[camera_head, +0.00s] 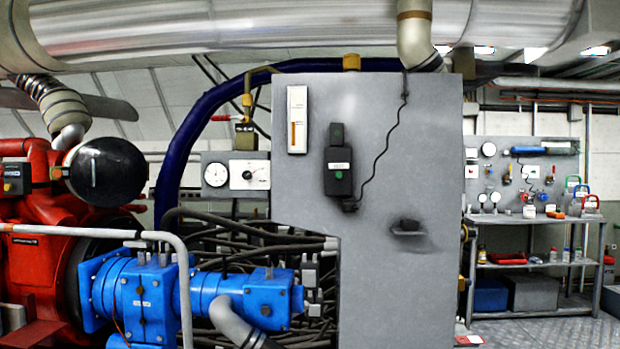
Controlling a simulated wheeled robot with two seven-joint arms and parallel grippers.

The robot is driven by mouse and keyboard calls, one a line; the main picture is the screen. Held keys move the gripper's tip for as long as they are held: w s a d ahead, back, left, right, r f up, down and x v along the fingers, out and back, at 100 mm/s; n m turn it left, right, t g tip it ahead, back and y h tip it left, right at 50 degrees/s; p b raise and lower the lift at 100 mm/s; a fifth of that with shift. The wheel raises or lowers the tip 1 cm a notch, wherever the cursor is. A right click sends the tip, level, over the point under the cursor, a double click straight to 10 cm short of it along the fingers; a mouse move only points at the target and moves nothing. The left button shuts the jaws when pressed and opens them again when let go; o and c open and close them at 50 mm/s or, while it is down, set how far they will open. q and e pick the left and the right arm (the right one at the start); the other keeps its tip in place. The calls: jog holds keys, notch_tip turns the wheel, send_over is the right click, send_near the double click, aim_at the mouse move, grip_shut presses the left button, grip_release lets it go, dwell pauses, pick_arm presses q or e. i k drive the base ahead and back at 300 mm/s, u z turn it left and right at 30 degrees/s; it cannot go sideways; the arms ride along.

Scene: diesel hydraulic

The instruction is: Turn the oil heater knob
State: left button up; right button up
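A white control plate with a small dark round knob (247,175) sits on a grey panel at the left edge of the big grey cabinet (385,280). It looks like a dial with a pointer, but its label is too small to read, so I cannot tell if it is the oil heater knob. A dark handle-like part (407,228) sticks out low on the cabinet's front. Neither of my grippers is in view.
A round white gauge (216,175) is left of the knob. A blue pump (145,299), grey hand rail (184,285) and red engine (38,270) stand at the lower left. A black box (338,172) hangs on the cabinet.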

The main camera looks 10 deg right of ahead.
aim_at(247, 174)
jog(key=z, duration=0.7)
jog(key=i, duration=0.7)
jog(key=z, duration=1.05)
jog(key=i, duration=1.1)
jog(key=u, duration=0.8)
jog(key=i, duration=0.9)
jog(key=u, duration=1)
